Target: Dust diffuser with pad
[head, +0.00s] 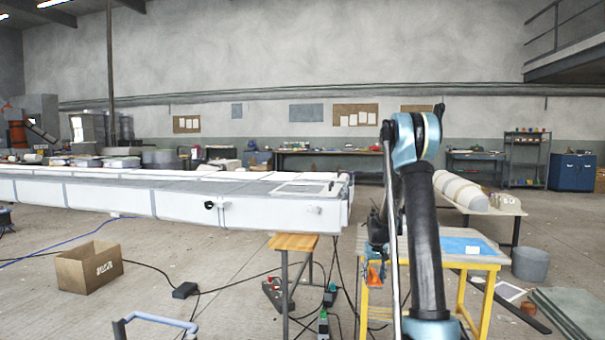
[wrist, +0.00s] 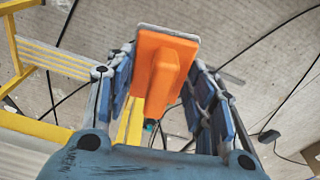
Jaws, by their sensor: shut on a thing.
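My gripper (head: 375,255) is shut on an orange pad (wrist: 165,62), which has a raised orange grip and a pale edge. In the wrist view the pad sits between the two blue-grey fingers, clear of any surface. In the head view the orange pad (head: 374,275) shows small below my gripper, beside the left end of a yellow-legged table (head: 488,262). No thing can be picked out for certain as the diffuser. A long white mould (head: 180,205) lies across the left, and a cream rounded form (head: 460,190) lies on a bench at the right.
A wooden stool (head: 293,242) stands left of my gripper, with cables and tools on the floor around it. A cardboard box (head: 90,267) is at the left. A grey bin (head: 530,264) and green sheets (head: 575,308) are at the right.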

